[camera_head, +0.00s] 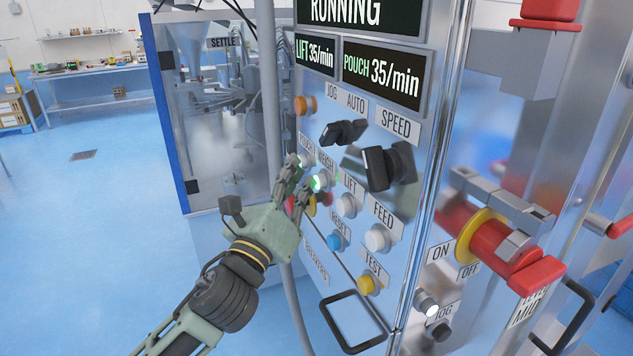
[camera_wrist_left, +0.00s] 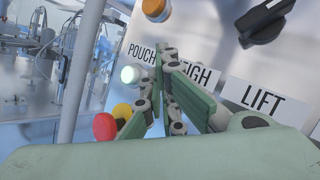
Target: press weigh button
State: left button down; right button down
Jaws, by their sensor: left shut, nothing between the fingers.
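The weigh button (camera_head: 320,182) is a pale round button with a green glow on the metal control panel, below the WEIGH label (camera_head: 326,160). My left gripper (camera_head: 298,176) is shut and empty, its fingertips close to the panel beside this button. I cannot tell whether they touch it. In the left wrist view my fingers (camera_wrist_left: 165,85) cover part of the WEIGH label (camera_wrist_left: 203,75) and hide the weigh button. The pouch button (camera_wrist_left: 130,74), whitish-green, shows left of the fingers, below the POUCH label. My right gripper is not in view.
Other controls sit close by: the lift button (camera_head: 346,206), the feed button (camera_head: 377,238), the blue reset button (camera_head: 335,242) and black knobs (camera_head: 388,167). A grey vertical post (camera_head: 268,110) stands left of the panel. The blue floor at left is open.

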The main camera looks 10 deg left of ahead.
pick_arm(q)
jog(key=shift+s+a, duration=0.35)
jog(key=shift+a, duration=0.15)
jog(key=shift+a, duration=0.1)
jog(key=shift+s+a, duration=0.7)
jog(key=shift+a, duration=0.3)
jog(key=shift+s+a, duration=0.7)
jog(key=shift+a, duration=0.25)
